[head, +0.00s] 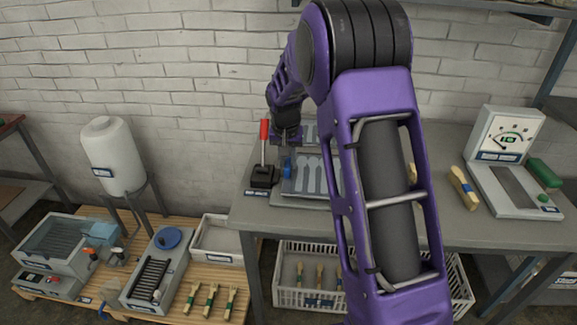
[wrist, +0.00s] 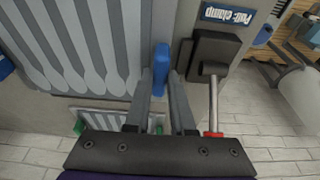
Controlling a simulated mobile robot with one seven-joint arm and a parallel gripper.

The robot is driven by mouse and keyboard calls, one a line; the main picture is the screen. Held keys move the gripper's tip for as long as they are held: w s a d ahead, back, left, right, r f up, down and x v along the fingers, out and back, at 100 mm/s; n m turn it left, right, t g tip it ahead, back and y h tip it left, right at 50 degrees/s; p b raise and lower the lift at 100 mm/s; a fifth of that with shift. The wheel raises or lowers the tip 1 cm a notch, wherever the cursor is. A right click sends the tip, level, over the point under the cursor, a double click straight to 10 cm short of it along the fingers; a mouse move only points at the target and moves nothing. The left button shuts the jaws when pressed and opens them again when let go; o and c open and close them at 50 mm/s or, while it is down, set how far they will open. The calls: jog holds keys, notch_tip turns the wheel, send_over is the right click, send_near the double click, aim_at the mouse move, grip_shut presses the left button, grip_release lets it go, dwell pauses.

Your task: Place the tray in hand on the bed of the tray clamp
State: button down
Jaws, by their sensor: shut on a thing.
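The tray (head: 318,183) is a grey plate with several spoon-shaped hollows; its left part shows in the head view, and my arm hides the rest. It fills the upper left of the wrist view (wrist: 75,50). My gripper (wrist: 161,85) is shut on the tray's blue grip (wrist: 161,62) at its edge; it shows behind my arm in the head view (head: 287,152). The tray clamp's lever block (head: 263,177) is black, with an upright red-tipped lever (head: 264,132), just left of the tray. The bed is mostly hidden under the tray. I cannot tell whether they touch.
The grey table (head: 450,228) holds a wooden brush (head: 463,187) and a gauge device (head: 505,155) at right. The lever's red tip (wrist: 213,135) is close to my gripper's right side. A spoon-patterned panel (wrist: 110,120) stands behind, near the brick wall. A crate (head: 320,296) sits below.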

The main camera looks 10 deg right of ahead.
jog(key=shift+f, duration=0.6)
jog(key=shift+f, duration=0.15)
jog(key=c, duration=0.8)
grip_release()
jog(key=shift+o, duration=0.2)
jog(key=p+v, duration=0.1)
jog(key=v, duration=1.1)
jog(key=shift+p, duration=0.3)
